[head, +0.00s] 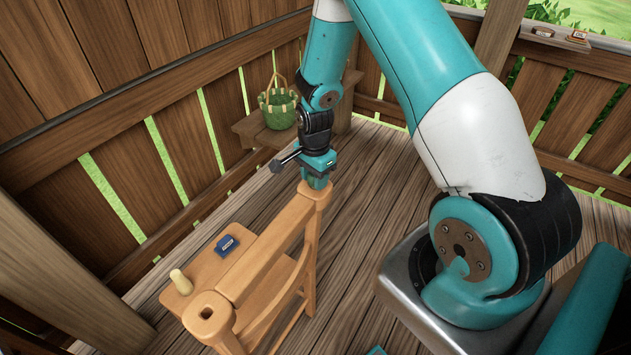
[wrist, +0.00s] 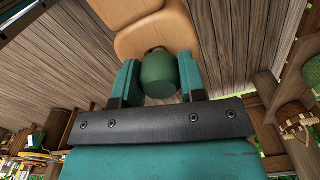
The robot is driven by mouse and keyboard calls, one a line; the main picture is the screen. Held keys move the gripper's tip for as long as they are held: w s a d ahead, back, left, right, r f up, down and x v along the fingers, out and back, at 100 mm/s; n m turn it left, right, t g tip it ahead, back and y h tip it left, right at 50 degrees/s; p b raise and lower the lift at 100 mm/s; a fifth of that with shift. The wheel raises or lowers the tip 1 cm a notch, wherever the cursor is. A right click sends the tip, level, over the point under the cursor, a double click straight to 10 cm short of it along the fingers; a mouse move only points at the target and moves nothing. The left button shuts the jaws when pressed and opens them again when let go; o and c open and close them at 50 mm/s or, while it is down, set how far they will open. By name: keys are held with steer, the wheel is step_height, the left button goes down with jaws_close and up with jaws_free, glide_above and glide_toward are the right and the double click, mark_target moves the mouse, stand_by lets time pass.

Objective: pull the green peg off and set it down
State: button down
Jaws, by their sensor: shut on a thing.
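The green peg (wrist: 159,77) is between the two teal fingers of my gripper (wrist: 158,68), which is shut on it. In the head view my gripper (head: 317,176) points down over the top of the far post of a wooden chair (head: 262,262). A bit of green shows there between the fingers and the post top. The peg's far end meets or overlaps the pale wood in the wrist view; I cannot tell how deep it sits. The near post top has an open dark hole (head: 207,313).
A pale yellow peg (head: 181,282) stands on the chair's seat, with a blue block (head: 227,245) farther back on it. A green basket (head: 278,107) stands on a bench (head: 254,131) by the fence. Small items lie on the right rail (head: 566,45).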

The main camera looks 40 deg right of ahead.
steer(key=shift+r+p, duration=1.9)
steer(key=shift+r, duration=0.8)
steer(key=shift+r, duration=0.1)
steer(key=shift+r+p, duration=1.5)
steer(key=shift+r, duration=0.45)
steer(key=shift+f, duration=0.1)
